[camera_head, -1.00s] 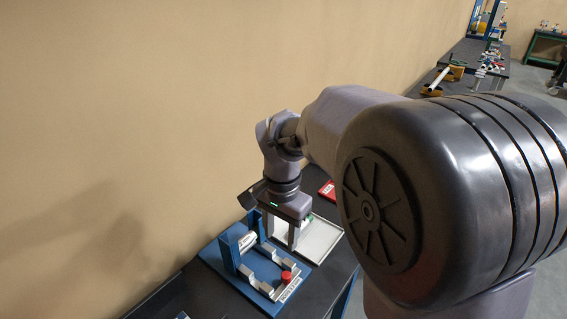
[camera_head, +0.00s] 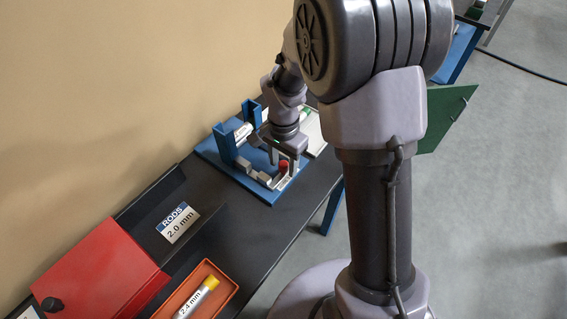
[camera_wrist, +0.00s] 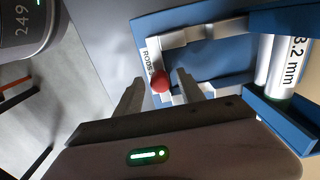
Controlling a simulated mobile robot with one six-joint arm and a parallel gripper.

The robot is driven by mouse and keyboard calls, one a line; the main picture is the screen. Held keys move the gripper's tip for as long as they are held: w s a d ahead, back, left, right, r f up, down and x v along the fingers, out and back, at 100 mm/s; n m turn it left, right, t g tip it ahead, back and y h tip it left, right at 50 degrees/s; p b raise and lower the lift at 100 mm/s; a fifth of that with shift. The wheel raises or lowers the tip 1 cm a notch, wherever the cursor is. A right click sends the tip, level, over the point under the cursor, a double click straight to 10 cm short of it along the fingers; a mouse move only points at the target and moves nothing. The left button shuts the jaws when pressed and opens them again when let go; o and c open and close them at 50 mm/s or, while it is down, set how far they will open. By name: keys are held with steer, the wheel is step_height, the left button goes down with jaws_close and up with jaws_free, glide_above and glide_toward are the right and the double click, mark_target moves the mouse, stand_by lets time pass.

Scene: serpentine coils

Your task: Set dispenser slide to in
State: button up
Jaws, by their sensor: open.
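The dispenser is a blue base (camera_head: 209,153) with blue uprights and grey rails, on the dark bench. A white rod marked 3.2 mm (camera_wrist: 289,62) lies between the uprights. The slide's red knob (camera_head: 283,165) is at the near right end of the rails, beside a "RODS" label; it also shows in the wrist view (camera_wrist: 160,82). My gripper (camera_head: 281,160) is open and empty, pointing down over the knob. In the wrist view its fingertips (camera_wrist: 160,77) appear on either side of the knob. I cannot tell whether they touch it.
A pale tray (camera_head: 313,138) lies just behind my gripper. In front are a "RODS 2.0 mm" label (camera_head: 177,224), a red box (camera_head: 95,265) and an orange tray (camera_head: 222,278) holding a 2.4 mm rod (camera_head: 203,293). Bench between them and the dispenser is clear.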

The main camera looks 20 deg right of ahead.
jaws_close()
stand_by(1.4)
